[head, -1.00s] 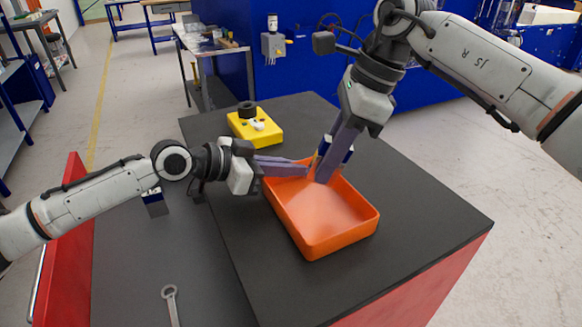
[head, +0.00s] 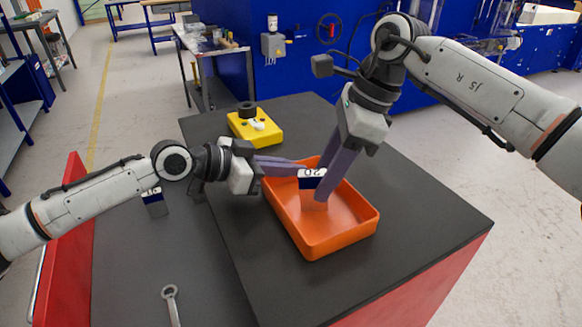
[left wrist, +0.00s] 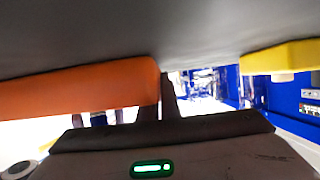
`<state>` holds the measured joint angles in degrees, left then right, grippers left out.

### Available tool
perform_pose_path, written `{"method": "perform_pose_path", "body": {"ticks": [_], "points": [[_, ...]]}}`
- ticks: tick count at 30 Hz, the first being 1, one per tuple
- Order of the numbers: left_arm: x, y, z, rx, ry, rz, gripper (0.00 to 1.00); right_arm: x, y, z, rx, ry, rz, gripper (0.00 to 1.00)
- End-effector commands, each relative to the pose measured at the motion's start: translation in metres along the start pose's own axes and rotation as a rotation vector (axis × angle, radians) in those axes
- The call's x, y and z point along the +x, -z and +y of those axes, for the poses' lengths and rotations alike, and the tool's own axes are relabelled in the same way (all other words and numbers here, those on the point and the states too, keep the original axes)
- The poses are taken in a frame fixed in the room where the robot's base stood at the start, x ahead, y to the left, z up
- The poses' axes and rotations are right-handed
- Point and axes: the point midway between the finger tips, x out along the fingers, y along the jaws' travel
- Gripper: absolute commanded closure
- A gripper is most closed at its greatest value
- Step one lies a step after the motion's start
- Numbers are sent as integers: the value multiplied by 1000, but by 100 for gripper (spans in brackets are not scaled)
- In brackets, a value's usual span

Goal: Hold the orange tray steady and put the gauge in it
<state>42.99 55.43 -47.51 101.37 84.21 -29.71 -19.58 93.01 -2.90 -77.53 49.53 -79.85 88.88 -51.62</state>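The orange tray (head: 345,232) sits on the dark bench top; its wall also shows in the left wrist view (left wrist: 80,88). My left gripper (head: 303,167) is at the tray's back wall, its fingers close together across the rim, and looks shut on it; the fingertips' exact contact is hard to see. The gauge, a dark blue and white block marked 20 (head: 312,178), is between the fingers of my right gripper (head: 319,188). It is over the back half of the tray; its lower part is hard to make out. The rest of the tray floor is bare.
A yellow box with a black knob (head: 255,127) stands behind the tray on the bench. A second block (head: 154,203) with a dark blue side and a wrench (head: 171,303) lie on the lower grey surface at left. The bench right of the tray is clear.

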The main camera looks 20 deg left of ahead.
Motion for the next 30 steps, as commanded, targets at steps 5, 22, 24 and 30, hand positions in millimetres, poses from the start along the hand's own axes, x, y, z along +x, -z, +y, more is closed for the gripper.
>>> {"method": "perform_pose_path", "body": {"ticks": [5, 22, 24, 30], "points": [[0, 1, 0, 0, 0, 2, 100, 1, 1, 0, 1, -2, 3, 61], [0, 1, 0, 0, 0, 2, 100, -94, 0, 0, 1, 2, 0, 61], [0, 1, 0, 0, 0, 2, 100, -104, 0, -1, 2, 3, 0, 61], [0, 1, 0, 0, 0, 3, 100, -119, 0, 0, 1, 1, 0, 61]]}}
